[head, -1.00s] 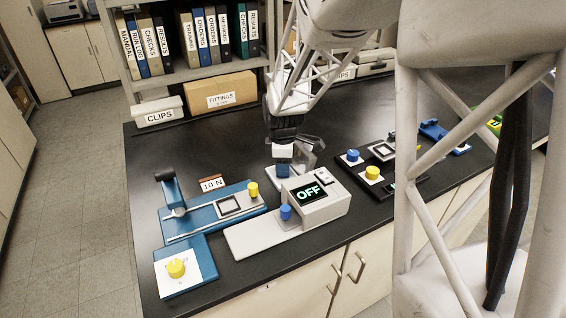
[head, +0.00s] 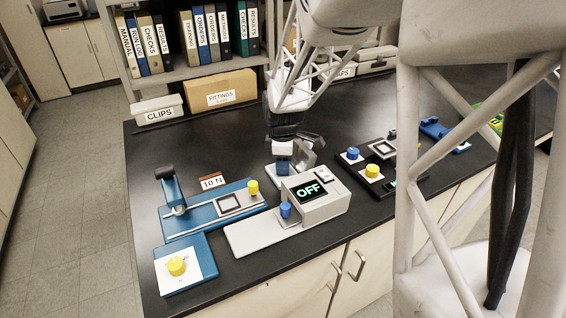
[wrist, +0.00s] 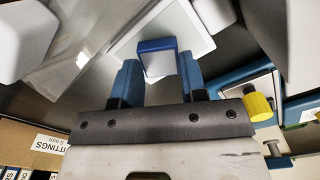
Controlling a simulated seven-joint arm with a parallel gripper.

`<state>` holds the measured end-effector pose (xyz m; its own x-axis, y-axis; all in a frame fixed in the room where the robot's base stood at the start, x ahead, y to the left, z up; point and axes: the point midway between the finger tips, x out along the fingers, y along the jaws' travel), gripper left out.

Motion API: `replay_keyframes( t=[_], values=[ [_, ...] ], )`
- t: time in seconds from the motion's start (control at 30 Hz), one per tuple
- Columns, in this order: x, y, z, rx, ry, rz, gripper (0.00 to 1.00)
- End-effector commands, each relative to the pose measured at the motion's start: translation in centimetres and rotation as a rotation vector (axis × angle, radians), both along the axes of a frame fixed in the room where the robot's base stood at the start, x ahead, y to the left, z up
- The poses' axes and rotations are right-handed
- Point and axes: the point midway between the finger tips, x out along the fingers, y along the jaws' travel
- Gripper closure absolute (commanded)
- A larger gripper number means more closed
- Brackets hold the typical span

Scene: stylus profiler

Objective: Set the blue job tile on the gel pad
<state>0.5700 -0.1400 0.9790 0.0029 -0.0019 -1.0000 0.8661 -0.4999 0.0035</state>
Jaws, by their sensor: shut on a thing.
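My gripper (wrist: 158,72) is shut on the blue job tile (wrist: 157,45), which shows in the wrist view between the two blue fingers as a blue edge with a pale grey face. In the head view my gripper (head: 284,163) is behind the grey OFF instrument, above a white plate (head: 272,181). The wrist view shows a white-framed pale square (wrist: 202,30) just beyond the tile, which looks like the gel pad. I cannot tell whether the tile touches it. The gripper hides much of the plate in the head view.
The OFF instrument (head: 318,207) stands close in front of the gripper. A blue fixture (head: 187,256) with yellow knobs is at left. A black unit (head: 376,186) with blue and yellow knobs is at right. A fittings box (head: 222,90) stands behind. Bare black bench lies at the back left.

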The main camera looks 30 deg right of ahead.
Motion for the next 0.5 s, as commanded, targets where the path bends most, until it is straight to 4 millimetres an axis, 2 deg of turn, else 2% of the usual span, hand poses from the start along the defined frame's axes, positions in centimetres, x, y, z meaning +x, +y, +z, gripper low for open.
replay_keyframes(
  t=[0.5],
  values=[
    [0.0, 0.0, 0.94, 0.0, 0.0, 0.0, 0.99]
  ],
)
